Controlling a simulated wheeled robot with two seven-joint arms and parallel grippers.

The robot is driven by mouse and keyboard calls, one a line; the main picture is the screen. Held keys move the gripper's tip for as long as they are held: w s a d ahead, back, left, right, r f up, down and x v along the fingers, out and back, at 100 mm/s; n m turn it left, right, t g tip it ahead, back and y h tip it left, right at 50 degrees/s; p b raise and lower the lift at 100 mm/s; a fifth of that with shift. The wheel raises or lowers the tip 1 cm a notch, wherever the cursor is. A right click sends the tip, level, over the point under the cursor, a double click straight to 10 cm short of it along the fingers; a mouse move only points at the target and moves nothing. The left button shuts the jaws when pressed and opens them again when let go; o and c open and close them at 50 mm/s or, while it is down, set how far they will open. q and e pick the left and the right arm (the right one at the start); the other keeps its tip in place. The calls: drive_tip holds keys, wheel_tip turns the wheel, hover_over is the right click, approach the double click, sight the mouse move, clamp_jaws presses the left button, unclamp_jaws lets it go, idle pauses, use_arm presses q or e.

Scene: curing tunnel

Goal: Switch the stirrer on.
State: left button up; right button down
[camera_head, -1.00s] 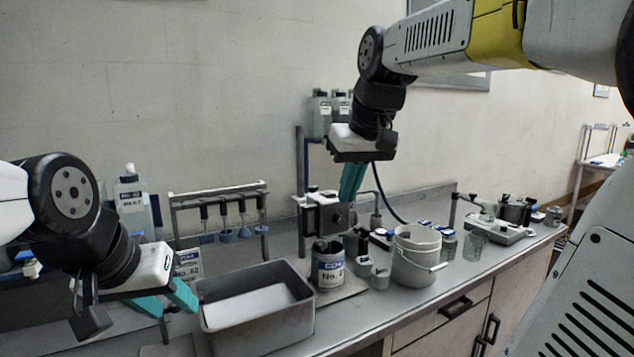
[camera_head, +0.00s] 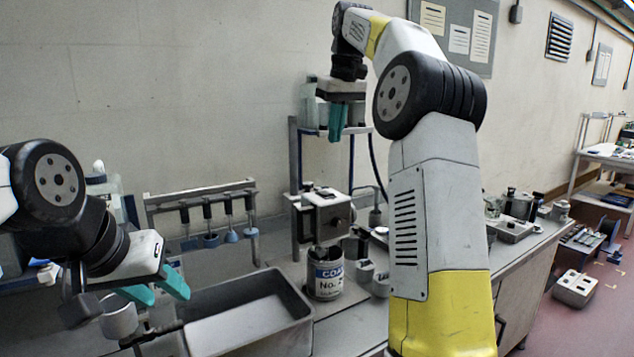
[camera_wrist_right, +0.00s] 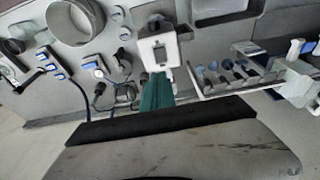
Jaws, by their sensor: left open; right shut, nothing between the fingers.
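The stirrer (camera_head: 327,216) is a boxy white and dark metal head on an upright stand behind the metal tray. A labelled coating can (camera_head: 326,276) stands under its head. My right gripper (camera_head: 337,138) is shut and empty, pointing down above the stirrer head, apart from it in the head view. In the right wrist view the shut teal fingers (camera_wrist_right: 156,80) appear just below the white stirrer head (camera_wrist_right: 157,48). Its switch cannot be made out clearly. My left gripper (camera_head: 160,288) is open and empty at the left, beside the tray.
A grey metal tray (camera_head: 300,325) sits at the bench front. A rack of hanging tools (camera_head: 205,195) stands behind it. Bottles (camera_head: 310,105) stand on a shelf behind my right gripper. My right arm hides part of the bench. Small devices (camera_head: 512,228) stand at the right.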

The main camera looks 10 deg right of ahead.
approach(329, 193)
drive_tip(key=x, duration=0.5)
drive_tip(key=shift+w+a, duration=0.1)
drive_tip(key=shift+x, duration=0.75)
drive_tip(key=shift+f, duration=0.1)
drive_tip(key=shift+s+f, duration=0.3)
drive_tip(key=shift+f, duration=0.05)
drive_tip(key=shift+r, duration=0.15)
drive_tip(key=shift+w, duration=0.1)
